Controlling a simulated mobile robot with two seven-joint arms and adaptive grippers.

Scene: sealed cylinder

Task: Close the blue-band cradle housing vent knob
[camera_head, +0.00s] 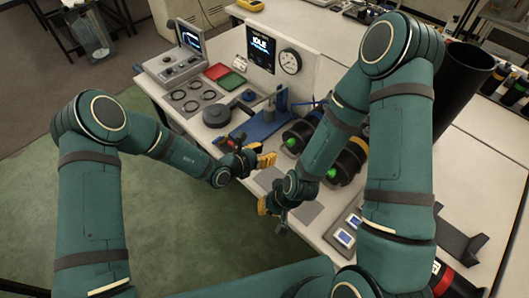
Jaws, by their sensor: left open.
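Two dark cylindrical housings lie on the white bench right of centre. The farther housing (299,133) seems to have the blue band, though the band is small and partly hidden. A green knob (291,143) is on its near end. The nearer housing (350,160) has a yellowish band and its own green knob (332,173). How far either knob is turned is too small to tell. My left gripper (264,160) is open and empty, just left of the farther housing's knob and apart from it. My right gripper (271,210) is lower, near the bench's front edge; its finger gap is unclear.
A blue fixture (262,127) with a grey post stands left of the housings. Behind are red (216,71) and green (232,80) trays and a panel with an IDLE screen (261,46) and gauge. A large black tube (462,80) stands at right. Grey pads lie near the front edge.

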